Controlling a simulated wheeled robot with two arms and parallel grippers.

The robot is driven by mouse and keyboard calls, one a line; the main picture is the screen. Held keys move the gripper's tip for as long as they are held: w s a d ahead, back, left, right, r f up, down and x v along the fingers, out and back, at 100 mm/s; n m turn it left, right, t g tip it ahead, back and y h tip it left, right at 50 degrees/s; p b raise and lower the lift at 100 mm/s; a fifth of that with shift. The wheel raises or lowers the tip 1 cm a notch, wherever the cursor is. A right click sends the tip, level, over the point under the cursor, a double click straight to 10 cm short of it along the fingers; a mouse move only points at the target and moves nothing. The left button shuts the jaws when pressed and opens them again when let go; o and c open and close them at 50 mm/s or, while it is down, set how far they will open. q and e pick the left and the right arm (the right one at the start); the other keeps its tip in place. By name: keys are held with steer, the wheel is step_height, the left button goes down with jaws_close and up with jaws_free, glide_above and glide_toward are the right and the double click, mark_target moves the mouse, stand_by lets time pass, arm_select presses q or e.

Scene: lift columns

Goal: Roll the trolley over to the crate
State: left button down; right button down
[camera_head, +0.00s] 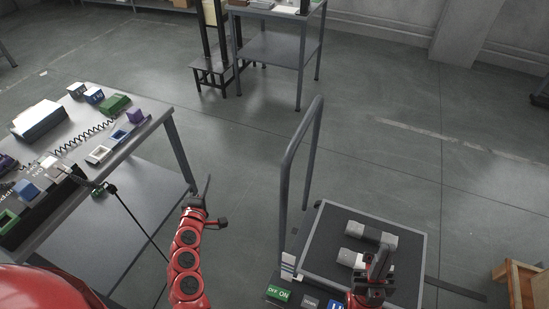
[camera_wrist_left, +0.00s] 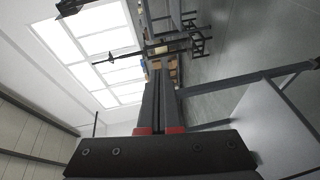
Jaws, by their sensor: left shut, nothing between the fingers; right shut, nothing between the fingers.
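The trolley (camera_head: 332,228) has a dark flat deck with a light rim and stands at the lower middle right of the head view. Its grey upright push handle (camera_head: 287,185) rises on the deck's left side. A wooden piece, seemingly the crate (camera_head: 524,287), is cut off by the lower right edge, apart from the trolley. My left gripper (camera_head: 207,186) is shut and empty, left of the handle and not touching it. Its closed fingers (camera_wrist_left: 160,92) show in the left wrist view. My right gripper (camera_head: 382,255) is shut and empty over the deck; whether it touches anything is unclear.
Grey blocks (camera_head: 371,235) lie on the trolley deck. A workbench (camera_head: 135,155) with coloured bins stands at left, close to my left arm. Another table (camera_head: 270,50) and a dark stand (camera_head: 213,70) are at the back. The floor (camera_head: 440,160) beyond the trolley is open.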

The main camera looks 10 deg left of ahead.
arm_select(q)
steer(key=s+d+r+m+g+h, duration=0.1)
steer(key=s+d+r+m+h, duration=0.25)
steer(key=d+r+h, duration=0.7)
steer(key=w+d+p, duration=0.3)
steer(key=w+d, duration=0.4)
steer(key=d, duration=0.3)
steer(key=shift+m+h, duration=0.35)
steer(key=shift+m, duration=0.1)
steer(key=shift+d+f, duration=0.1)
